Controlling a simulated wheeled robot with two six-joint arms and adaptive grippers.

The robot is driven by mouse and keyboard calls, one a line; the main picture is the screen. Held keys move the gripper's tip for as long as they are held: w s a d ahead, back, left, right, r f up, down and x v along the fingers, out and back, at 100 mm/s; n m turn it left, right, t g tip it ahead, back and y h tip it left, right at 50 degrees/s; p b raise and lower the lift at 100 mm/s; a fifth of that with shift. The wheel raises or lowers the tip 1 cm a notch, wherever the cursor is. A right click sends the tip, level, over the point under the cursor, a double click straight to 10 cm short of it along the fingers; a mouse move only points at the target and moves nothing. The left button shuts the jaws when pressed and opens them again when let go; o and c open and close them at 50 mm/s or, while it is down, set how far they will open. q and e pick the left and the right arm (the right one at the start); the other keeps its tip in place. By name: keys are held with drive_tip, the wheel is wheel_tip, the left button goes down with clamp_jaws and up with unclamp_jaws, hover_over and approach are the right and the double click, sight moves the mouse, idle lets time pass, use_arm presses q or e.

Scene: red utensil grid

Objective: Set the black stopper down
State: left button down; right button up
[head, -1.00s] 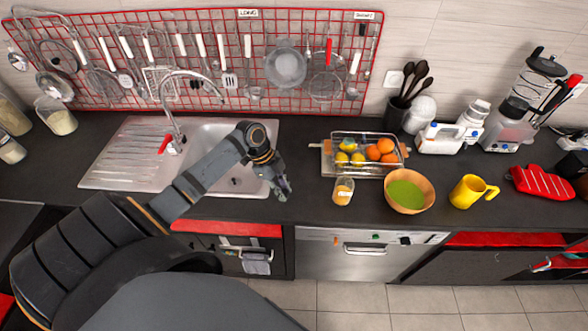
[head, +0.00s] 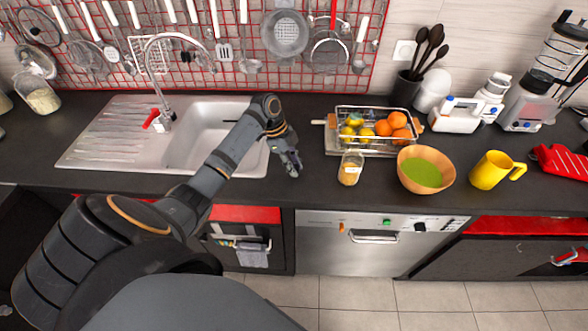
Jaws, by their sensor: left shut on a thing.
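My left gripper (head: 291,168) is low over the dark counter (head: 312,190), just right of the sink and left of a small glass jar (head: 350,168). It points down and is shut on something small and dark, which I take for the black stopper. The stopper is mostly hidden by the fingers and hard to tell from the dark counter. I cannot tell whether it touches the counter. My right gripper is not in view.
The steel sink (head: 225,140) lies to the left of the gripper. To the right are a wire fruit basket (head: 375,145), a wooden bowl (head: 427,170) with green contents and a yellow mug (head: 492,170). Bare counter lies around the gripper, between sink and jar.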

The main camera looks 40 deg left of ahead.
use_arm(q)
drive_tip(key=shift+f, duration=0.15)
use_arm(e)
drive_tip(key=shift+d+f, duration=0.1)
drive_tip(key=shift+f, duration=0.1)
use_arm(q)
drive_tip(key=shift+f, duration=0.1)
drive_tip(key=c, duration=1.2)
unclamp_jaws()
drive_tip(key=shift+o, duration=0.2)
drive_tip(key=b+v, duration=0.2)
drive_tip(key=v, duration=1)
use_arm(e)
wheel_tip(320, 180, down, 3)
